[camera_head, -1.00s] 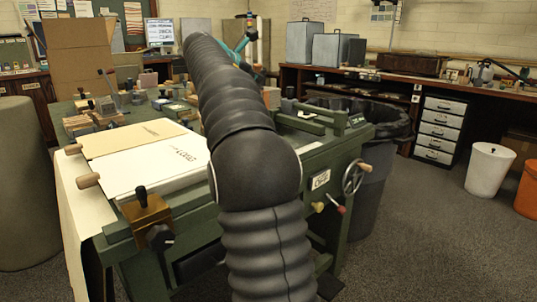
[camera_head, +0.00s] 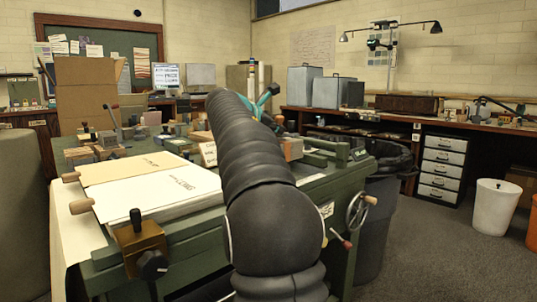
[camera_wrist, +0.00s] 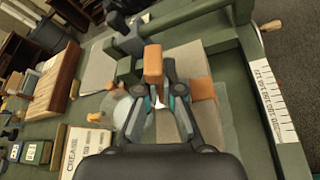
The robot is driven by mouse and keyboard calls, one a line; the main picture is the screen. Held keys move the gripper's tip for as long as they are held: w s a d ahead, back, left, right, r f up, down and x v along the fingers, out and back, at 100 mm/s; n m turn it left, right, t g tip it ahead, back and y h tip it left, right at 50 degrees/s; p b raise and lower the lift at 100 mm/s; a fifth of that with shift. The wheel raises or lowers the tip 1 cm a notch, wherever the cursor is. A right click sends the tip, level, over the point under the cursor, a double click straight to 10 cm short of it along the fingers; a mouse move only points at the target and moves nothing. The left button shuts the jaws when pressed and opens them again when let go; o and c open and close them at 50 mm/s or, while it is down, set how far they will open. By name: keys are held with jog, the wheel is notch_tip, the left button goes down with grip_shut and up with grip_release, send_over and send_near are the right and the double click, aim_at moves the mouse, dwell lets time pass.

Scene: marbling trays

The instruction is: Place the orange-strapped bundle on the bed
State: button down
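In the wrist view my gripper (camera_wrist: 154,80) points at a green press. An orange block (camera_wrist: 153,63) shows between its fingertips; contact with the fingers is unclear. An orange band (camera_wrist: 202,88) crosses a grey-beige bundle-like piece (camera_wrist: 208,118) just right of the fingers, partly hidden by them. I cannot tell whether block and band are one thing. In the head view a brownish-orange block (camera_head: 291,147) shows just right of my arm, and teal parts of my gripper (camera_head: 266,97) show past the arm. The press bed (camera_head: 215,219) carries pale sheets at the left.
A hand wheel (camera_head: 357,208) sticks out at the press's right. A dark bin (camera_head: 375,225) stands beside it. Small blocks and tools crowd the table behind. In the wrist view a box marked CREASE (camera_wrist: 88,150) lies left. Open floor is at the right.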

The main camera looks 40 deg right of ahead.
jog(key=shift+w+a+f, duration=0.3)
jog(key=shift+a+f, duration=0.1)
jog(key=shift+a, duration=0.15)
jog(key=shift+w+a+f, duration=0.3)
jog(key=shift+a+f, duration=0.05)
jog(key=shift+a, duration=0.2)
notch_tip(320, 180, down, 4)
jog(key=shift+f+b, duration=0.1)
jog(key=shift+b, duration=1)
jog(key=c, duration=1.3)
grip_release()
jog(key=shift+a+r, duration=0.15)
jog(key=shift+r, duration=0.05)
jog(key=p+v, duration=0.1)
jog(key=v, duration=1)
jog(key=shift+a, duration=0.3)
